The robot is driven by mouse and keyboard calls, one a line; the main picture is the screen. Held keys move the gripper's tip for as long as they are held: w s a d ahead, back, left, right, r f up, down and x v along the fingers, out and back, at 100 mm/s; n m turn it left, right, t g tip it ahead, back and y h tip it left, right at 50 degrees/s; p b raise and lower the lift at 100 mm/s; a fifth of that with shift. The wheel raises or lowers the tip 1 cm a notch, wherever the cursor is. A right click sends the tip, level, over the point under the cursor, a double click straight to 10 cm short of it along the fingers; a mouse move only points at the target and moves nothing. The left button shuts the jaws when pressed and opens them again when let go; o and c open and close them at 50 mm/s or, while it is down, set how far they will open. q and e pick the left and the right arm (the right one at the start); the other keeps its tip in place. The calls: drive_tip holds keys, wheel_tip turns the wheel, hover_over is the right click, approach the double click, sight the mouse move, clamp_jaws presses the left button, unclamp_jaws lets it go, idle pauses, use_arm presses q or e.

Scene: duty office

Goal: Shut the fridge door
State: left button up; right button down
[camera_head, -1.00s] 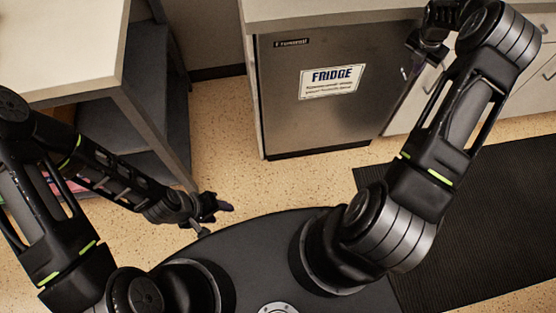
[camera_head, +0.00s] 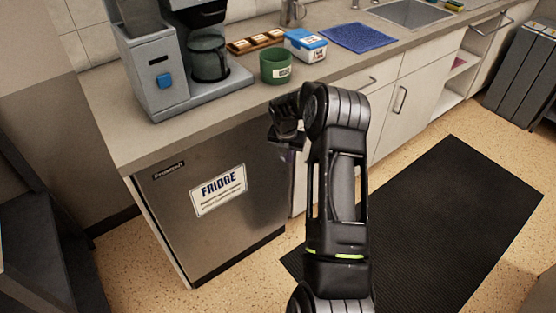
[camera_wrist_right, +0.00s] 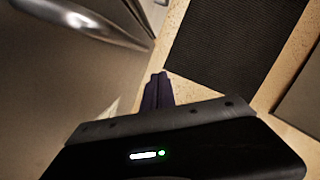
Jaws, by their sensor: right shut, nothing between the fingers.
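The fridge door (camera_head: 235,235) is a brushed-steel panel with a white FRIDGE sign (camera_head: 218,190), under the counter. Its front looks about level with the cabinet; I cannot tell whether a small gap remains. My right gripper (camera_head: 288,165) is at the door's right edge, below the counter lip, partly hidden by its own wrist. In the right wrist view its fingers (camera_wrist_right: 158,90) are together and empty, pointing down past the steel panel (camera_wrist_right: 60,95). A curved metal handle (camera_wrist_right: 95,22) shows at the upper left there. I cannot tell whether the gripper touches the door. My left gripper is out of view.
White cabinets (camera_head: 380,105) stand right of the fridge. A black floor mat (camera_head: 440,220) lies in front.

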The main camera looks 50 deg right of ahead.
drive_tip(key=s+v, duration=0.1)
drive_tip(key=v, duration=0.8)
drive_tip(key=shift+s+d+r, duration=0.2)
drive_tip(key=shift+d+r, duration=0.05)
drive_tip(key=shift+r, duration=0.1)
drive_tip(key=w+a+f+m+t+y, duration=0.1)
drive_tip(key=w+a+f+m+t, duration=0.1)
drive_tip(key=w+a+f+m, duration=0.25)
drive_tip(key=w+a+f+m+t, duration=0.1)
drive_tip(key=a+f+m, duration=0.2)
drive_tip(key=a+m, duration=0.35)
drive_tip(key=s+a+f+m+y, duration=0.1)
drive_tip(key=a+f+m+y, duration=0.1)
drive_tip(key=a+f+m, duration=0.45)
drive_tip(key=s+a+f+m+y, duration=0.1)
drive_tip(key=s+a+f+m, duration=0.2)
drive_tip(key=a, duration=0.7)
drive_tip(key=s+a+f+m+g+y, duration=0.1)
drive_tip(key=s+a+f+m, duration=0.1)
drive_tip(key=s+a, duration=0.8)
drive_tip(key=s+a+f+m+g+y, duration=0.1)
drive_tip(key=s+a+f, duration=0.3)
drive_tip(key=s+a, duration=0.7)
drive_tip(key=shift+s+a+m+g+y, duration=0.3)
drive_tip(key=shift+a+m+g, duration=0.4)
drive_tip(key=shift+a, duration=0.45)
